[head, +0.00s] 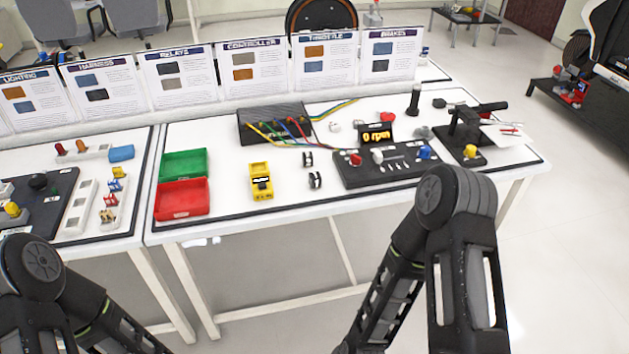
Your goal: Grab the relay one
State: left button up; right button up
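Nothing in the head view carries a readable label as relay one. Two small black-and-white parts, one farther back (307,159) and one nearer the front edge (315,180), stand on the white table between the yellow meter (261,188) and the black control panel (385,166). They could be relays, but they are too small to tell. My arms show at the bottom left and lower right. Both grippers are out of view.
Green (184,164) and red (182,199) bins stand at the table's left. A black box with coloured wires (274,122) lies behind. The "Relays" card (180,75) stands in the back row. The left table (95,225) holds small coloured parts. White tabletop near the front is partly clear.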

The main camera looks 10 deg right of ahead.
aim_at(316, 179)
jog(key=i+l+u, duration=0.1)
jog(key=l+u, duration=0.75)
jog(key=l, duration=0.2)
